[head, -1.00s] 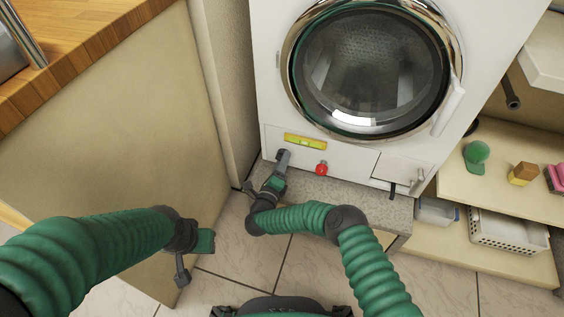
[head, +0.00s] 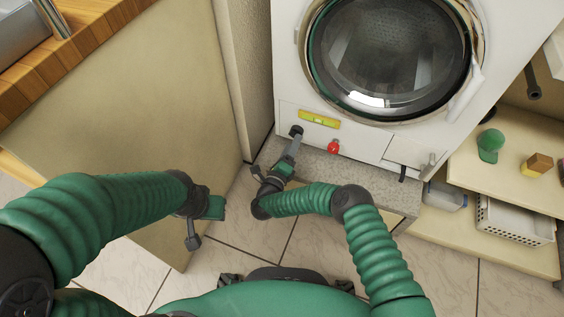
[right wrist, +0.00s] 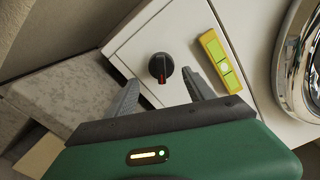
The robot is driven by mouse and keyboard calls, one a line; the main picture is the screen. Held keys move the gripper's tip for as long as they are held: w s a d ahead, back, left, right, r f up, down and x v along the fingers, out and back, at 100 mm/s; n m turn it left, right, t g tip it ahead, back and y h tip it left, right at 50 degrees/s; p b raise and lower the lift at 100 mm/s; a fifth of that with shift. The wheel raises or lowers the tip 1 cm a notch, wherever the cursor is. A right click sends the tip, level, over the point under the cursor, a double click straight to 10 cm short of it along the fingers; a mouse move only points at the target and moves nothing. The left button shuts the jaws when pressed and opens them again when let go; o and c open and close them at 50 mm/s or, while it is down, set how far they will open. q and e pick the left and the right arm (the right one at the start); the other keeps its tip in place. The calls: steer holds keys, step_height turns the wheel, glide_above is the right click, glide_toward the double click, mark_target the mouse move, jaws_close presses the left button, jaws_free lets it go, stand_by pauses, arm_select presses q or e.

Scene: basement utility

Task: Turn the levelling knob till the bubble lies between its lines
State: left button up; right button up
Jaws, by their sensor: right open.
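The washer front carries a yellow-green level (head: 319,119), which also shows tilted in the right wrist view (right wrist: 221,62). A pale bubble shows near the middle of its vial; I cannot make out how it lies against the lines. A round black knob (right wrist: 161,67) with a red mark sits beside the level; in the head view the knob (head: 296,131) is at the level's lower left. My right gripper (right wrist: 162,92) is open in front of the black knob, fingers spread to either side and not closed on it. My left gripper (head: 204,222) hangs at left, away from the washer, its jaws unclear.
A red knob (head: 333,147) sits below the level. The washer (head: 290,55) stands on a grey stone plinth (head: 345,175). A wooden counter (head: 85,30) is at left. Shelves at right hold a green item (head: 490,145) and a white basket (head: 513,221). Tiled floor lies in front.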

steer(key=p+v, duration=0.5)
steer(key=v, duration=0.8)
steer(key=shift+s, duration=0.25)
steer(key=shift+a, duration=0.1)
